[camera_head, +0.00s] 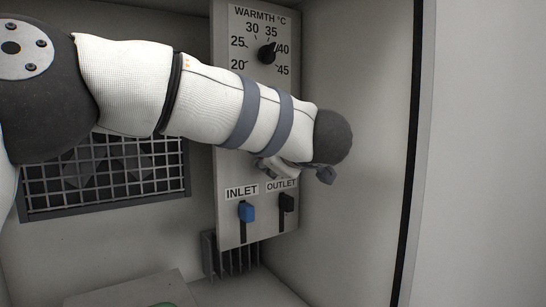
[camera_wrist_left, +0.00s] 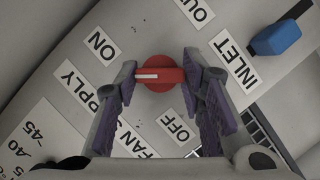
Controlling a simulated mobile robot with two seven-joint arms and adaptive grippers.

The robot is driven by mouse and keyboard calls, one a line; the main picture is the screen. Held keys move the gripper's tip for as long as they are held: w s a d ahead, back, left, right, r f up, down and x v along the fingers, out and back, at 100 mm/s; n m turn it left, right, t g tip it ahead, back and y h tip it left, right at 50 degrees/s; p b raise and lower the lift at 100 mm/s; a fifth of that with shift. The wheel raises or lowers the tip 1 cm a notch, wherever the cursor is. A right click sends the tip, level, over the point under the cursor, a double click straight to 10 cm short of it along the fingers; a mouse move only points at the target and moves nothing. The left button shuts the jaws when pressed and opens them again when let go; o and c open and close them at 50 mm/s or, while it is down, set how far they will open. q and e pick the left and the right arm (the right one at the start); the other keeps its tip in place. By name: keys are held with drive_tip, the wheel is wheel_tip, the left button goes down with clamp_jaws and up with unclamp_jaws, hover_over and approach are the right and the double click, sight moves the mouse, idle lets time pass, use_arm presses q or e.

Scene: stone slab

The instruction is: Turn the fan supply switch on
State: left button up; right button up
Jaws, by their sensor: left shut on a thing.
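The fan supply switch is a red rotary knob (camera_wrist_left: 160,74) with a white mark, seen in the left wrist view between the ON label (camera_wrist_left: 101,46) and the OFF label (camera_wrist_left: 175,126). The white mark points to the left of that picture, directly at neither label. My left gripper (camera_wrist_left: 160,80) is shut on the knob, one finger on each side of it. In the head view my left gripper (camera_head: 295,172) is at the panel (camera_head: 230,172), and my arm hides the knob and its labels. My right gripper is in neither view.
The warmth dial (camera_head: 267,52) is above my arm. Below my gripper are the blue INLET slider (camera_head: 247,211) and the black OUTLET slider (camera_head: 286,202); the blue one shows also in the wrist view (camera_wrist_left: 275,37). A vent grille (camera_head: 100,180) is left, a bare wall (camera_head: 365,150) right.

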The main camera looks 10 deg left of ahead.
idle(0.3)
use_arm(q)
drive_tip(key=o, duration=1.2)
drive_tip(key=shift+c, duration=0.2)
drive_tip(key=v, duration=1.2)
drive_tip(key=shift+s+f, duration=0.1)
drive_tip(key=shift+f, duration=0.1)
